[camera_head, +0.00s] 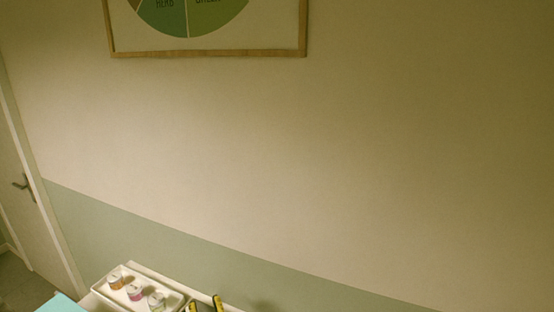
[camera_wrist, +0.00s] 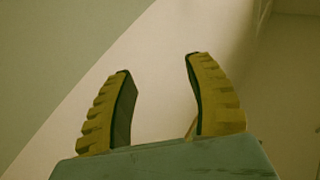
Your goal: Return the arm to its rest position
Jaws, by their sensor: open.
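My gripper (camera_wrist: 158,75) shows in the wrist view with its two yellow ribbed fingers apart and nothing between them. Behind the fingers is only wall. In the head view the yellow fingertips of my gripper (camera_head: 206,303) just show at the bottom edge, to the right of a white tray (camera_head: 173,291). Whether the fingers touch the tray cannot be told. The rest of the arm is out of view.
A turquoise surface (camera_head: 62,304) lies at the bottom left. A door (camera_head: 32,190) stands at the left. A framed chart (camera_head: 200,52) hangs on the bare wall.

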